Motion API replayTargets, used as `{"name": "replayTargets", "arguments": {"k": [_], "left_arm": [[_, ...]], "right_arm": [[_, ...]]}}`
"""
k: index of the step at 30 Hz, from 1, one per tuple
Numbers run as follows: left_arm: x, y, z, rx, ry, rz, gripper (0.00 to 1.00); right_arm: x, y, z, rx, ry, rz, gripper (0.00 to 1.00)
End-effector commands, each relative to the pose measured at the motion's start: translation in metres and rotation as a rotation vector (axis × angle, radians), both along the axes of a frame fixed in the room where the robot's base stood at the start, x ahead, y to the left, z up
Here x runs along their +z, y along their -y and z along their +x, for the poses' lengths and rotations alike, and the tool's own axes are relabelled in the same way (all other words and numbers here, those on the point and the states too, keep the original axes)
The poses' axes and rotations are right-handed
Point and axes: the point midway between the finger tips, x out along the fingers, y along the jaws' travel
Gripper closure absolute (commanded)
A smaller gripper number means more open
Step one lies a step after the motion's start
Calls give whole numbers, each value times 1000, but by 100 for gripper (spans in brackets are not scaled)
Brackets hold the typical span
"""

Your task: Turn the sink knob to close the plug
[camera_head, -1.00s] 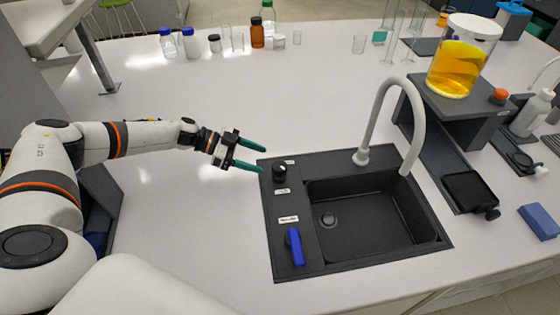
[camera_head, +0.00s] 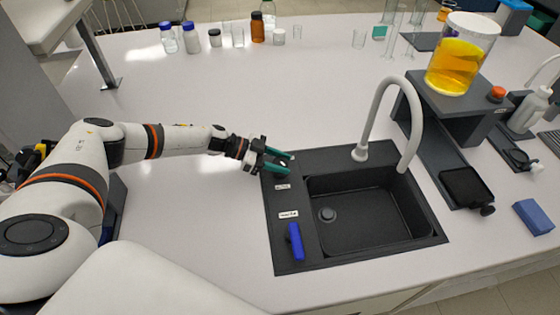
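The black sink (camera_head: 345,258) is set into the white bench. Its small dark round knob (camera_head: 283,162) is at the back left corner of the rim, above a white label, and is mostly hidden by my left gripper. The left gripper (camera_head: 288,163) has green fingers that stand apart, one on the far side and one on the near side of the knob. I cannot tell whether they touch it. My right gripper is not in view.
A blue lever (camera_head: 295,241) stands on the sink's front left rim. A white curved faucet (camera_head: 416,125) rises behind the basin. A grey stand (camera_head: 425,95) carries a beaker of yellow liquid (camera_head: 458,65). Bottles line the back; the bench left of the sink is clear.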

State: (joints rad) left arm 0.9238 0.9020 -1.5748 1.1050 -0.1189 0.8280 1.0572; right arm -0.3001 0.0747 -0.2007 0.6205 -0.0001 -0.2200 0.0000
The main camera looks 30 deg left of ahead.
Motion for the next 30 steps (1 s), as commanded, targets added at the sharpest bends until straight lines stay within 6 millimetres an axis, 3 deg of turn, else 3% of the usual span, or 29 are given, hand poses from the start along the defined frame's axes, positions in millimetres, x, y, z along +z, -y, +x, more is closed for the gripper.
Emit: {"name": "replayTargets", "arguments": {"k": [3, 13, 30], "left_arm": [[0, 0, 0, -1, 0, 0, 83], [-3, 0, 1, -68, 2, 0, 83], [-5, 0, 2, -436, 3, 0, 83]], "right_arm": [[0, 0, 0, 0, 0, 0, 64], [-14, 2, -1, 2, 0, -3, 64], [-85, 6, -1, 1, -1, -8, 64]]}}
